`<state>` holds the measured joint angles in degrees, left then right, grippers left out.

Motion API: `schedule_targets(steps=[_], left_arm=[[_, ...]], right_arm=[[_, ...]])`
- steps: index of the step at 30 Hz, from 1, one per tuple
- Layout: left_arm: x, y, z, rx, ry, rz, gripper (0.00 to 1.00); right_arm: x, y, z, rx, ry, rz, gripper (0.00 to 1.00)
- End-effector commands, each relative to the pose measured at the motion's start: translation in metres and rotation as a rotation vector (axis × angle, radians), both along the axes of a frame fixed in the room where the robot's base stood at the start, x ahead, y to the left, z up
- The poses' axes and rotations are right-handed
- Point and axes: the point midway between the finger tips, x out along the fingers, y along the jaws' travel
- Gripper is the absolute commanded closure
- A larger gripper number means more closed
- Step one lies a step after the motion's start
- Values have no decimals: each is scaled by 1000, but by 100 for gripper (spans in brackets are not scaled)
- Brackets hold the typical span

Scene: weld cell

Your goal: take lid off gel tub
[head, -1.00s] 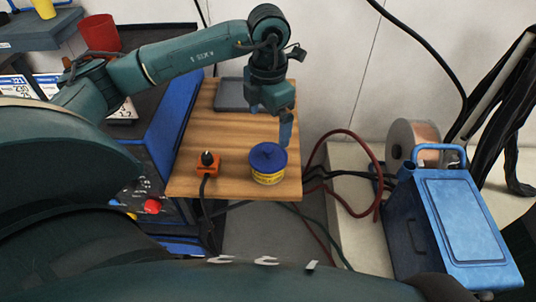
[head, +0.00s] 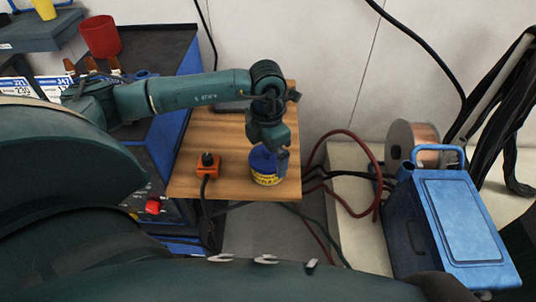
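The gel tub (head: 265,180) stands upright near the front right of the wooden table. It has a yellow label band with dark print, and its blue lid (head: 258,156) is on top, partly covered by my gripper. My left gripper (head: 273,160) points down over the tub, its fingers at the lid's height. One finger shows at the lid's right side; the other is hidden, so I cannot tell whether the fingers touch or grip the lid. My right gripper is not in view.
An orange box with a black knob (head: 207,163) and cable stands left of the tub on the wooden table (head: 225,185). A dark grey flat item lies at the back, partly behind my arm. A blue case (head: 455,220) and a copper wire spool (head: 414,140) are at right.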

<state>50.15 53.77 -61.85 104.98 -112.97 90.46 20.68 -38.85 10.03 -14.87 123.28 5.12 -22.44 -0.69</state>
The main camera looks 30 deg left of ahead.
Motion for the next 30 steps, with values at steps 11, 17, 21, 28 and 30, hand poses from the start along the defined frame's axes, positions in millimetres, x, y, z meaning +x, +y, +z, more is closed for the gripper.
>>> schedule_targets(steps=[11,17,21,28,30], left_arm=[[0,0,1,0,-1,0,31],[0,0,1,0,-1,0,36],[1,0,5,-1,-2,0,36],[2,0,43,-2,-7,-1,36],[1,0,57,-2,-6,-1,36]], right_arm=[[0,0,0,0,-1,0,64],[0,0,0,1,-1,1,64],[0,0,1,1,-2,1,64],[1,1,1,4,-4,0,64],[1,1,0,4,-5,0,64]])
